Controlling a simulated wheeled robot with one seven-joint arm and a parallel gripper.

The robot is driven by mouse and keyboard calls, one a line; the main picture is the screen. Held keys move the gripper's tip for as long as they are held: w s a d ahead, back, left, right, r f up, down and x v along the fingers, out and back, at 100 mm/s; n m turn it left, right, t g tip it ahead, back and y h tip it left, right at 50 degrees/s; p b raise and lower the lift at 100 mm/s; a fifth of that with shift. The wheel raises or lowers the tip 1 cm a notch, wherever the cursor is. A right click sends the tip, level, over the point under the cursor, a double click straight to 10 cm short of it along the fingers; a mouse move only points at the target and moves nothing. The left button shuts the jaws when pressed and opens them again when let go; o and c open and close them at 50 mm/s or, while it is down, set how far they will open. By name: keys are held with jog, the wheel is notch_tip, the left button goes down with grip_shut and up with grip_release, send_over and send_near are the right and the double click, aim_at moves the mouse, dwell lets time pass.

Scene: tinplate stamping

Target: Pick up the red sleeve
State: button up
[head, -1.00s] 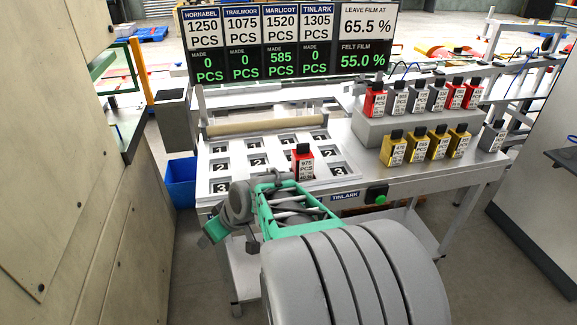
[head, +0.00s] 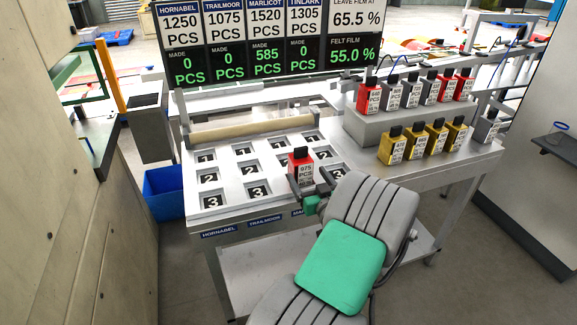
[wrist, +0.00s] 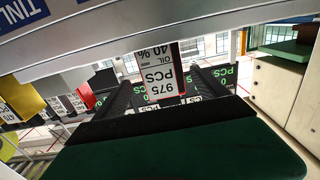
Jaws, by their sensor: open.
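A red sleeve (head: 301,167) with a black top and a white label reading 975 PCS stands upright at the right front of the numbered tray. My gripper (head: 311,187) is open at the sleeve's near side, with a dark finger on either side of it. In the wrist view, which looks upside down, the labelled face of the sleeve (wrist: 162,82) shows between my open fingers (wrist: 163,92). The label there also reads OIL 40 %. I cannot tell whether either finger touches the sleeve. The sleeve's base is partly hidden by my gripper in the head view.
The tray (head: 228,172) has several recesses numbered 1, 2 and 3. A grey riser (head: 360,124) at the right holds red and grey sleeves, with yellow sleeves (head: 392,147) in front. A roller (head: 250,129) and a count board (head: 262,70) stand behind. A blue bin (head: 165,192) is at the left.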

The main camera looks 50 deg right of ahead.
jog(key=shift+w+d+r, duration=0.15)
jog(key=shift+w+d, duration=0.1)
jog(key=shift+w, duration=0.3)
jog(key=x, duration=0.2)
jog(key=p+x, duration=0.1)
jog(key=x, duration=0.1)
jog(key=p+x, duration=0.1)
jog(key=x, duration=0.1)
jog(key=shift+w+f, duration=0.35)
jog(key=shift+w+d+f, duration=0.1)
jog(key=shift+w+d, duration=0.15)
jog(key=shift+w, duration=0.1)
jog(key=shift+c, duration=0.4)
grip_shut()
